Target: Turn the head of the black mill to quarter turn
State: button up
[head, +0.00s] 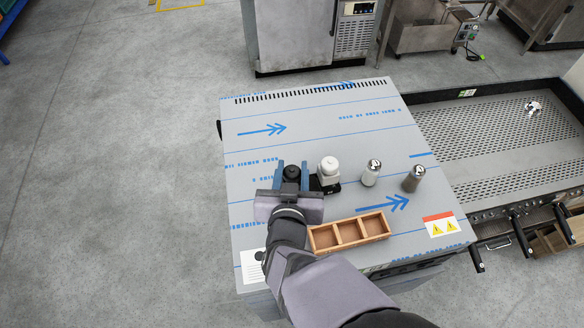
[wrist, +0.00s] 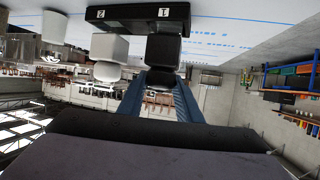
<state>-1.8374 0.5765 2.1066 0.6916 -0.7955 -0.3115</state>
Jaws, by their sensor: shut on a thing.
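The black mill (head: 291,171) stands upright on the steel worktop, at the left end of a black stand (head: 330,188). In the wrist view, which is upside down, the black mill (wrist: 163,50) sits by the stand's mark "1". My gripper (head: 291,178) has its blue fingers on either side of the mill's dark head and is shut on it. In the wrist view my gripper (wrist: 163,84) also spans the head. The mill's lower body is mostly hidden in the head view. I cannot tell how far the head is turned.
A white mill (head: 329,167) stands close on the right, on the same stand. A pale shaker (head: 370,174) and a dark shaker (head: 412,180) with shiny tops stand further right. A wooden three-compartment box (head: 348,232) lies in front. The worktop's back half (head: 310,125) is clear.

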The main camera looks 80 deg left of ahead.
aim_at(292, 170)
jog(key=shift+r, duration=0.1)
dwell(0.4)
jog(key=o, duration=1.1)
jog(key=shift+c, duration=0.2)
notch_tip(292, 170, up, 10)
jog(key=shift+p, duration=0.3)
